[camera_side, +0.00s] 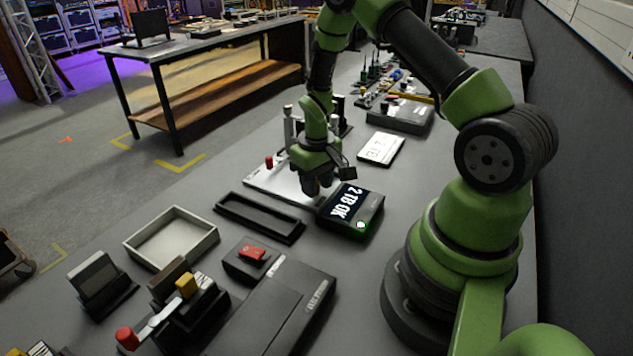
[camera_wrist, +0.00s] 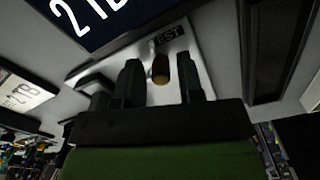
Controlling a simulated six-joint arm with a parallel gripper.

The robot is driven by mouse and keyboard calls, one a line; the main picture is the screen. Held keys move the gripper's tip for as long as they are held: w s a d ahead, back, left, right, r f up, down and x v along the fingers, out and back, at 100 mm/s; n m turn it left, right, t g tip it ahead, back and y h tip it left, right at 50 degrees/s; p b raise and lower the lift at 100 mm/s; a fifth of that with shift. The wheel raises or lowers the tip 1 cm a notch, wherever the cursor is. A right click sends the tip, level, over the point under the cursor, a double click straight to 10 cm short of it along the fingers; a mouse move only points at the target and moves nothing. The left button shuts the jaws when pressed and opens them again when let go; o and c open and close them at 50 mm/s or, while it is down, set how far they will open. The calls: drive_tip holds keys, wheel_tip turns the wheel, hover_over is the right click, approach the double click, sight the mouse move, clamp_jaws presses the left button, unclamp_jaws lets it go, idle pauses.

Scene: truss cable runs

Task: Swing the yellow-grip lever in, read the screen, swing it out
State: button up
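The screen box (camera_side: 351,211) beside my gripper reads "2 TB OK" and has a green light lit on its front. Part of the screen, with "2 T", also shows in the wrist view (camera_wrist: 95,22). The yellow-brown grip of a lever (camera_wrist: 160,69) stands beside a plate marked "TEST", close to the screen box. My gripper (camera_wrist: 161,82) has its two fingers either side of this grip, with gaps visible on both sides. In the side view my gripper (camera_side: 318,190) points down at the screen box's left edge and hides the lever.
A light plate (camera_side: 278,184) with a red knob lies left of my gripper. A long black tray (camera_side: 260,218) and a white-rimmed tray (camera_side: 171,237) lie in front. A device with a red-ended lever (camera_side: 156,324) and a yellow block stands front left. A "2 TB" card (camera_side: 381,149) lies behind.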

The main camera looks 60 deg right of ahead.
drive_tip(key=shift+o, duration=0.4)
drive_tip(key=shift+r, duration=0.1)
wheel_tip(320, 180, up, 10)
drive_tip(key=shift+f, duration=0.1)
drive_tip(key=s+a+r+t, duration=0.3)
drive_tip(key=a+r, duration=0.5)
drive_tip(key=r, duration=0.5)
drive_tip(key=s+a+r+t+y, duration=0.2)
drive_tip(key=s+a+r+t, duration=0.2)
drive_tip(key=s, duration=0.7)
drive_tip(key=a+r, duration=0.2)
drive_tip(key=a, duration=0.1)
idle(0.5)
